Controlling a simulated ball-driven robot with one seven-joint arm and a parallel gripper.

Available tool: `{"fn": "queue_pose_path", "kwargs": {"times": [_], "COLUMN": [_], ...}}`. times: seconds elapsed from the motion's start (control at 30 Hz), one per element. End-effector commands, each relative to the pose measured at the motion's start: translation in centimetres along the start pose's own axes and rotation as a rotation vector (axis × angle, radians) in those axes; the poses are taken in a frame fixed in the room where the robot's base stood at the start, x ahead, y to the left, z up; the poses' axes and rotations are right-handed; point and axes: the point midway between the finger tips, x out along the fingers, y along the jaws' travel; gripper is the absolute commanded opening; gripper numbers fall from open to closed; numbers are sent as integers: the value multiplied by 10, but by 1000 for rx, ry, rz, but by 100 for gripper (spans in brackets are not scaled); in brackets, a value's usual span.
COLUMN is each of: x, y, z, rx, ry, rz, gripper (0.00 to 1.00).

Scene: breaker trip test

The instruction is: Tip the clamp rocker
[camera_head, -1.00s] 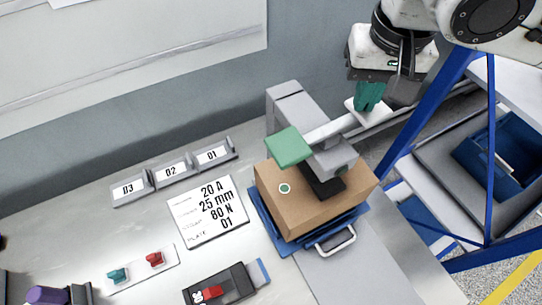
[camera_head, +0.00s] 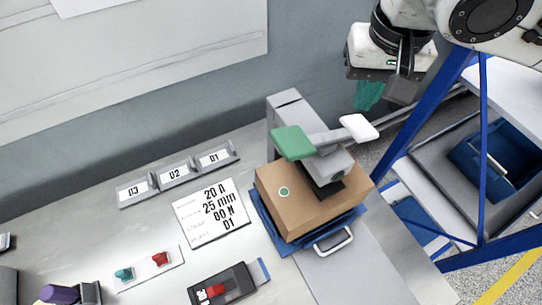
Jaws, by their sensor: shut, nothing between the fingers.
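The clamp rocker spans a grey clamp on a cardboard box (camera_head: 290,205). It has a green pad (camera_head: 293,142) at its left end and a white pad (camera_head: 359,127) at its right end, joined by a grey bar. The clamp's dark foot (camera_head: 327,190) is over the box top. My gripper (camera_head: 368,97) points down with its teal fingers shut and empty. It appears just above and behind the white pad in the picture, with a visible gap between them. Part of the fingers is hidden by a dark part of my wrist.
The box sits on a blue tray (camera_head: 352,217) with a metal handle. A grey post (camera_head: 285,110) stands behind it. A label plate (camera_head: 212,212), numbered holders (camera_head: 175,174), and a panel with red and teal switches (camera_head: 148,268) lie left. A blue frame (camera_head: 483,150) stands right.

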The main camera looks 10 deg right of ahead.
Motion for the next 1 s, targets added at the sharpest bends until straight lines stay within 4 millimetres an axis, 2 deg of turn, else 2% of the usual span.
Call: {"fn": "queue_pose_path", "kwargs": {"times": [0.03, 0.47, 1.0], "x": [-8, -38, -38], "y": [0, 0, 0], "z": [-1, -6, -6], "rx": [0, 0, 1], "ry": [0, 1, 1], "rz": [-1, -1, 0], "gripper": [0, 0, 0]}}
